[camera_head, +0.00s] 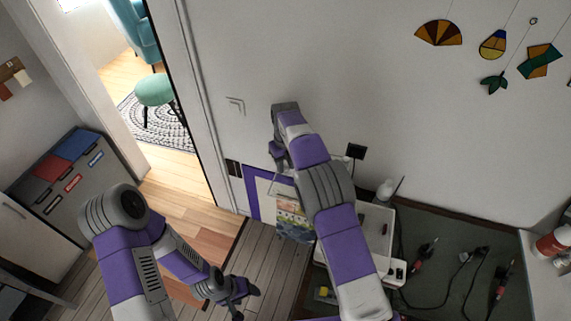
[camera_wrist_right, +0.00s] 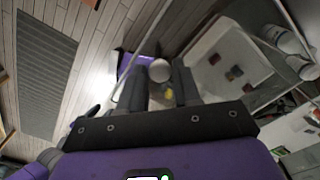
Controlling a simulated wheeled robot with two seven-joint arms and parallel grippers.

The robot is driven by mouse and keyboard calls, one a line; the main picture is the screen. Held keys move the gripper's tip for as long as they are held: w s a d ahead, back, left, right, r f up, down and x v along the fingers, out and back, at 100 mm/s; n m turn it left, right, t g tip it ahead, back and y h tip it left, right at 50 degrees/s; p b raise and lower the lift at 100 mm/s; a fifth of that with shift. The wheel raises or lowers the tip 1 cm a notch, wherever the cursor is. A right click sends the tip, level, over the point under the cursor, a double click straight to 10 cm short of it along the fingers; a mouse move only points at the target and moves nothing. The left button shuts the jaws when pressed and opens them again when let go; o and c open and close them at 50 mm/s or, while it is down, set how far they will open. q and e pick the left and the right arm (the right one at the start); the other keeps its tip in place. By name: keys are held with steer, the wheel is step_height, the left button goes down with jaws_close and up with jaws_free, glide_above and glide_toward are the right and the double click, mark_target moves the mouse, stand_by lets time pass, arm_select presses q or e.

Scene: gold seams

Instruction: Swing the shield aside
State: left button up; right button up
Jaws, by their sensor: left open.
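The shield seems to be a clear pane with a thin pale frame. Part of its frame (camera_head: 284,184) shows below my right gripper (camera_head: 278,163) in the head view, and thin frame bars (camera_wrist_right: 281,17) cross the right wrist view. A round pale knob (camera_wrist_right: 160,71) sits between the fingertips of my right gripper (camera_wrist_right: 161,84). I cannot tell whether the fingers press on it. My right forearm hides much of the shield area. My left gripper (camera_head: 240,296) is open and empty, low over the floor, well apart from the shield.
A purple-edged panel (camera_head: 251,192) stands by the wall under my right gripper. A white tray (camera_head: 378,216) and a dark work mat (camera_head: 430,290) with red-handled tools (camera_head: 425,250) lie to the right. Grey cabinet (camera_head: 57,225) at left. Floor (camera_head: 205,240) beside the doorway is clear.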

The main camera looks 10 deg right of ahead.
steer(key=o, duration=0.3)
step_height(320, 180, up, 8)
steer(key=shift+f, duration=0.2)
stand_by(0.7)
